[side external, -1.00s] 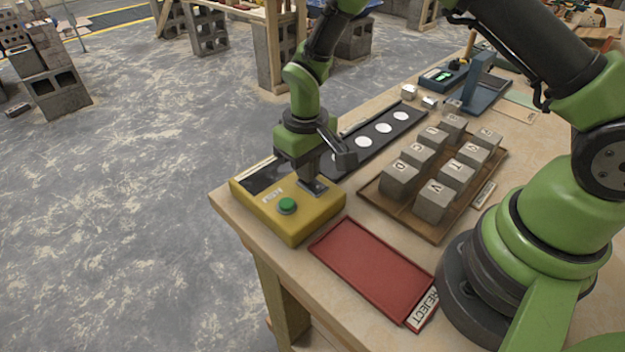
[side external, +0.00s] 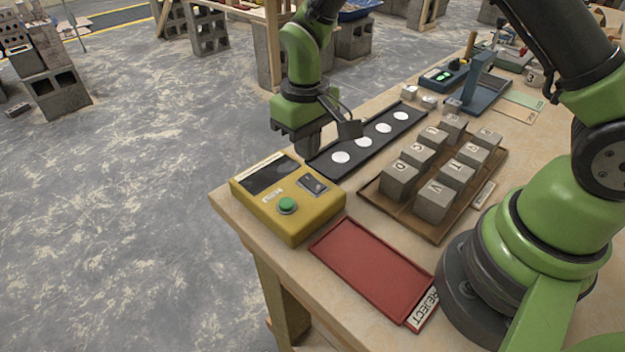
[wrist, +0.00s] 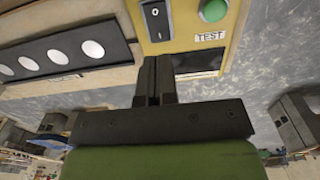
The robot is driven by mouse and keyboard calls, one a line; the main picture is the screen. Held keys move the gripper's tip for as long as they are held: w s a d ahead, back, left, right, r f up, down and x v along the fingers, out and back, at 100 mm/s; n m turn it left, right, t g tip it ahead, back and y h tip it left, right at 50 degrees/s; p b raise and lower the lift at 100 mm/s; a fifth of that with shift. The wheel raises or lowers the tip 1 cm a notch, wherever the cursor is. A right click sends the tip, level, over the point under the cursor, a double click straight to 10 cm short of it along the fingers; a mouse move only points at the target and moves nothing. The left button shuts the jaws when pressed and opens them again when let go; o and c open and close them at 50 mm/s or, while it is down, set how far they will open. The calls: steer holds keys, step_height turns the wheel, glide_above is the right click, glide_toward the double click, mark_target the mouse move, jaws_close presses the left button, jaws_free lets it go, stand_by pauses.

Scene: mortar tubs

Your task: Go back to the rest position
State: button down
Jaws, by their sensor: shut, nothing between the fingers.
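My gripper (side external: 308,150) is shut and empty. In the side view it hangs in the air above the back edge of the yellow box, clear of it. The yellow box (side external: 318,210) has a green button, a black rocker switch (side external: 313,184) and a dark screen (side external: 270,174). In the wrist view my shut fingers (wrist: 154,75) point toward the box, with the rocker switch (wrist: 156,20) and the green button (wrist: 213,10) beyond them. A label on the box reads TEST (wrist: 210,37).
A black strip with white discs (side external: 363,142) lies behind the box. A brown tray (side external: 408,218) holds several lettered grey cubes. An empty red tray (side external: 370,272) lies at the front, by a REJECT label (side external: 423,308). A blue-grey stand (side external: 480,88) is farther back.

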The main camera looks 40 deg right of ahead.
steer(key=shift+r, duration=0.85)
steer(key=shift+r, duration=0.1)
steer(key=s+d+r+m+t+y, duration=0.1)
steer(key=s+r+t, duration=0.1)
steer(key=s+r, duration=0.35)
steer(key=s+d+r+m+t, duration=0.1)
steer(key=s+r, duration=0.1)
steer(key=r, duration=0.7)
steer(key=s+d+r+m+t+y, duration=0.1)
steer(key=s+r+t, duration=0.3)
steer(key=s, duration=0.7)
steer(key=shift+s+r+m, duration=0.4)
steer(key=shift+r+m, duration=0.05)
steer(key=shift+m, duration=0.05)
steer(key=shift+w, duration=0.1)
